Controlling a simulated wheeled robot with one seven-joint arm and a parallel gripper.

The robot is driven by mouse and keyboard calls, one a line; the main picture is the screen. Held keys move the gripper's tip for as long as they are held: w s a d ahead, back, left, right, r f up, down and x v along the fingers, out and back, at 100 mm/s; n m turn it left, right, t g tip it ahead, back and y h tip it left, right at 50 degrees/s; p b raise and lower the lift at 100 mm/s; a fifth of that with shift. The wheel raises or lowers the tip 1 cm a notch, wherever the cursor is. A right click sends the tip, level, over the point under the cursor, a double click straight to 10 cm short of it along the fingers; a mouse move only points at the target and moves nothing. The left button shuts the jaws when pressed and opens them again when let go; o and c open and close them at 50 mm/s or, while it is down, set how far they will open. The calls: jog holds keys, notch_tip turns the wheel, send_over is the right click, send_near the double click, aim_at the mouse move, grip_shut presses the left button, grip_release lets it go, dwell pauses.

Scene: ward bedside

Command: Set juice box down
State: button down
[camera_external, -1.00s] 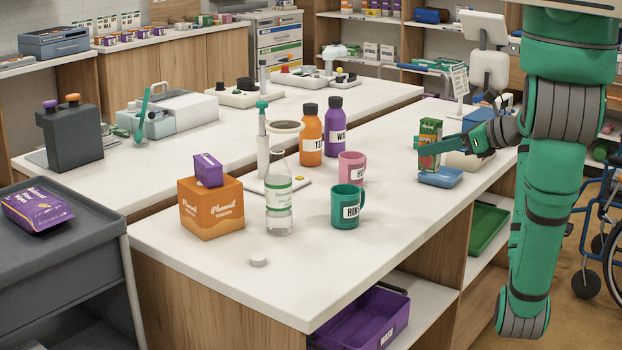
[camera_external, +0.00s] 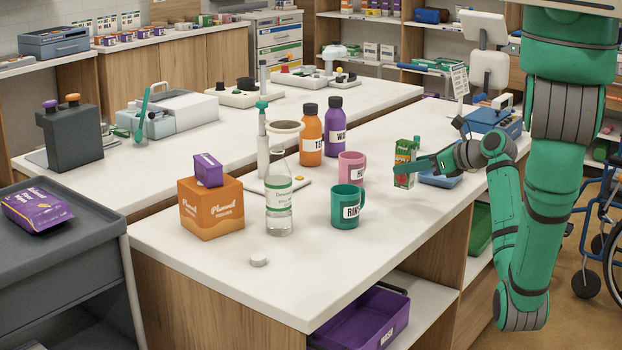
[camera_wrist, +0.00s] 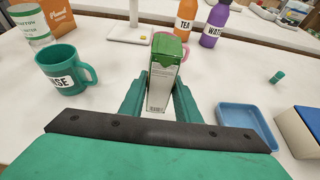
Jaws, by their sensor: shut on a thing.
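The juice box (camera_external: 404,164) is a small upright carton with green and red printing and a green top. It stands near the right part of the white counter (camera_external: 300,262), left of the blue tray (camera_external: 440,179). My gripper (camera_external: 408,168) is shut on the juice box from the right side. In the wrist view the juice box (camera_wrist: 163,80) is upright between the two green fingers (camera_wrist: 160,98). Its base looks at or very near the counter top; I cannot tell whether it touches.
A pink mug (camera_external: 351,167) and a teal mug (camera_external: 346,207) stand left of the box. Orange (camera_external: 311,137) and purple (camera_external: 335,130) bottles stand behind. The blue tray (camera_wrist: 247,122) is close on the right in the wrist view. The front counter is mostly clear.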

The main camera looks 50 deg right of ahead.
aim_at(414, 178)
jog(key=shift+w+d+f, duration=0.2)
jog(key=shift+f, duration=0.15)
jog(key=shift+w+f, duration=0.1)
jog(key=shift+f, duration=1.55)
jog(key=shift+f, duration=0.2)
jog(key=c, duration=1.3)
grip_release()
jog(key=shift+c, duration=0.2)
jog(key=shift+r, duration=0.1)
jog(key=shift+r, duration=0.15)
jog(key=v, duration=1.2)
